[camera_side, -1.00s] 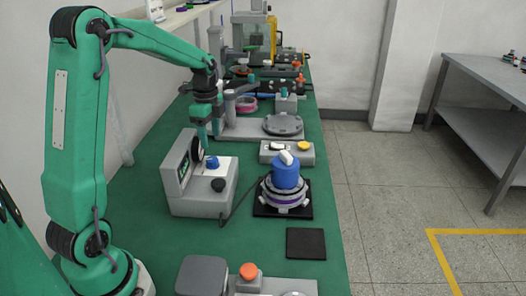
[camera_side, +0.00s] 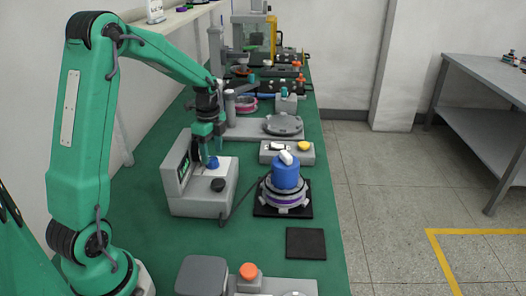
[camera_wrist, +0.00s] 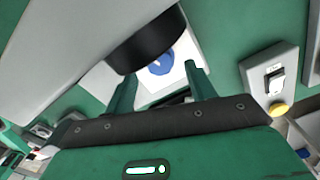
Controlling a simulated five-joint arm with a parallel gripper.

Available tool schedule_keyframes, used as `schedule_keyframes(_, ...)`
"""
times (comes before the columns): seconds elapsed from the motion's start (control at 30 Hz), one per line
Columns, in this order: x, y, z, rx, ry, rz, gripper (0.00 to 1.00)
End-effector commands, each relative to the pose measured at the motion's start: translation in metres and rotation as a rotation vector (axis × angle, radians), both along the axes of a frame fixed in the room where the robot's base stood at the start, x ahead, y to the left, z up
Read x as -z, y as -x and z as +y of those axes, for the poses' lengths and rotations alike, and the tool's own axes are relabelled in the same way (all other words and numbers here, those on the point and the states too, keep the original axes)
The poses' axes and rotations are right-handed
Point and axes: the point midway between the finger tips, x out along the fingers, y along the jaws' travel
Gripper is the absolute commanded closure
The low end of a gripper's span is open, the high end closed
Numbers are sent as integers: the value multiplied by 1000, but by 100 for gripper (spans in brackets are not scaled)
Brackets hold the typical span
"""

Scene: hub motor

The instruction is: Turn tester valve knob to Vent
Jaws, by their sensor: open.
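The tester (camera_side: 200,198) is a grey box with a tilted display panel on the green bench. Its blue valve knob (camera_side: 213,163) sits on a white top plate; the wrist view shows the knob (camera_wrist: 162,64) with a white pointer mark, partly hidden by a black round part. My gripper (camera_side: 210,150) hangs just above the knob in the side view. In the wrist view its two green fingers (camera_wrist: 158,80) are apart, to either side of the knob, with nothing between them that I can see held. The labels around the knob are not readable.
A black knob (camera_side: 218,185) stands on the tester's front. A blue cylinder (camera_side: 286,172) on a hub sits on a black pad to the right. A grey switch box (camera_side: 287,152) with a yellow button lies behind it. A black square pad (camera_side: 305,243) lies in front.

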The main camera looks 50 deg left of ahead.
Motion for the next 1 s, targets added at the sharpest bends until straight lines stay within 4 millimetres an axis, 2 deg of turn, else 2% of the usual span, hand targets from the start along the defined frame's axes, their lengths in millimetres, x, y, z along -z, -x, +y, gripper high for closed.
schedule_keyframes(0.2,19,0,0,0,0,0,45)
schedule_keyframes(0.57,23,0,0,0,0,-1,45)
schedule_keyframes(0.67,23,0,0,0,0,-1,60)
schedule_keyframes(0.8,23,0,0,0,0,-1,88)
schedule_keyframes(1.0,23,0,0,-6,0,-1,89)
